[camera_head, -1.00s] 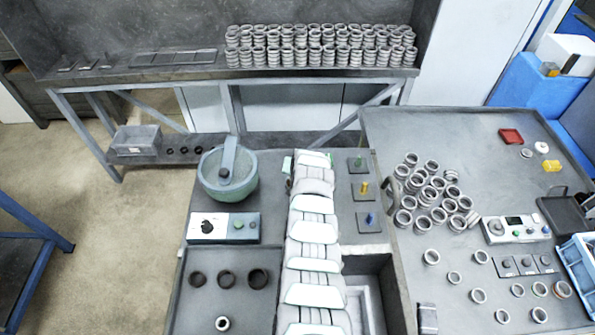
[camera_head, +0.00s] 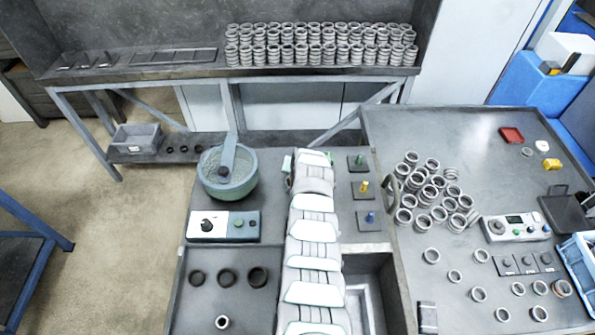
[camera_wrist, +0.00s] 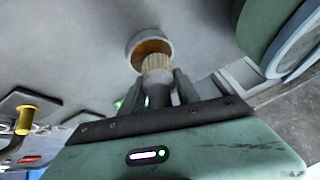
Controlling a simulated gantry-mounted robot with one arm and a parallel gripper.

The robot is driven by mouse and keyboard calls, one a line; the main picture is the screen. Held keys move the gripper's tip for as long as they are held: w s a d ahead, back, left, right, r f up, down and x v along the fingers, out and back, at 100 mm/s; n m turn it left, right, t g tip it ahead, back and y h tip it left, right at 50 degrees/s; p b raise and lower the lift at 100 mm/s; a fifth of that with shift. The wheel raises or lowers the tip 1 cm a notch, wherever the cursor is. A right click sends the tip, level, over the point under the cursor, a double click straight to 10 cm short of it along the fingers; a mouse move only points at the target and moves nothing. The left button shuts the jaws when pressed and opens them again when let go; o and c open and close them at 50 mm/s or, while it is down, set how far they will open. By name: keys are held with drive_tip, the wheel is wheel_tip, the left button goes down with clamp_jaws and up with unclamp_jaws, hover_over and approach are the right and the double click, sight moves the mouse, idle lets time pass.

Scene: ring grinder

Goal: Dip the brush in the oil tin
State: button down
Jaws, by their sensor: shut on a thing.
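In the wrist view, my gripper (camera_wrist: 160,88) is shut on the brush (camera_wrist: 157,64), holding it by its dark handle with the pale bristles pointing away from the jaws. The oil tin (camera_wrist: 137,42) is a small round grey container with an amber-brown inside. The bristles overlap the near part of its opening in the picture. I cannot tell whether the bristle tips touch the oil. In the head view my own arm hides the gripper, the brush and the tin.
A green round machine bowl (camera_head: 228,178) stands left of my arm, with a control box (camera_head: 222,227) in front. Green (camera_head: 359,161), yellow (camera_head: 364,187) and blue (camera_head: 370,218) pegs stand close to its right. Many metal rings (camera_head: 432,190) lie on the right table.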

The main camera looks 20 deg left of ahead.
drive_tip(key=shift+f+b, duration=0.5)
drive_tip(key=shift+f, duration=0.05)
idle(1.3)
drive_tip(key=shift+r+p, duration=2.4)
drive_tip(key=shift+r, duration=1.2)
